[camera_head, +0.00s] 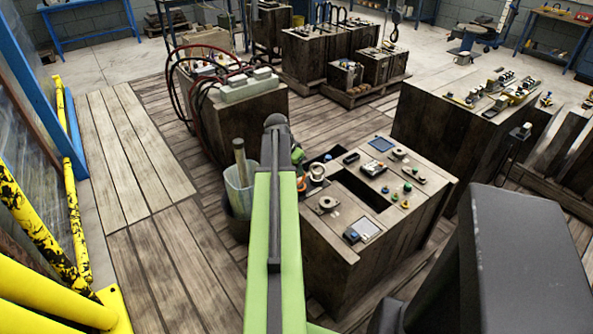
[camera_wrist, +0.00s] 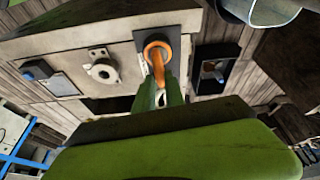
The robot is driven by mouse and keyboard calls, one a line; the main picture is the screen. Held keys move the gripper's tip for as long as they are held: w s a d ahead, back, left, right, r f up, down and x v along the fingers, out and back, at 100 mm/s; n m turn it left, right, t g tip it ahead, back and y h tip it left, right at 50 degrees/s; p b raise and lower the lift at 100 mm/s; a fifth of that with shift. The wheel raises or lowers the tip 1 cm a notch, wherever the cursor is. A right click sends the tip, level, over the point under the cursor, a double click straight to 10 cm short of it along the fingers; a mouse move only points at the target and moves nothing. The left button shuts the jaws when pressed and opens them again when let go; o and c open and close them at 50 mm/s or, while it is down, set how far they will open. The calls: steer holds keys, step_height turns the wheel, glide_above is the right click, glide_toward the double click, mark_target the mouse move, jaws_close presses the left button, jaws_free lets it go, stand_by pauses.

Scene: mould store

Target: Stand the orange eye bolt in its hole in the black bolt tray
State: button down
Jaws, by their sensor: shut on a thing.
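The orange eye bolt (camera_wrist: 157,50) shows in the wrist view as a ring at the tips of my green gripper fingers (camera_wrist: 162,86). My gripper is shut on it. Its shank is hidden, so I cannot tell whether it is in a hole. Behind the ring is a dark plate with a pale label strip (camera_wrist: 139,43), which looks like the black bolt tray, near the edge of the wooden crate top. In the head view the orange bolt (camera_head: 318,166) shows small beside my green arm, which hides most of my gripper.
A pale round flange (camera_wrist: 103,70) lies on the crate top beside a dark slot. A black open box (camera_wrist: 213,68) with a small item is to the right in the wrist view. A translucent bucket (camera_head: 239,188) stands left of my arm. Other crates (camera_head: 456,125) stand around.

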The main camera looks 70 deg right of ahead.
steer(key=c, duration=1.3)
jaws_free()
steer(key=p+v, duration=1.6)
steer(key=v, duration=0.1)
steer(key=shift+a+r, duration=0.15)
steer(key=shift+a, duration=0.05)
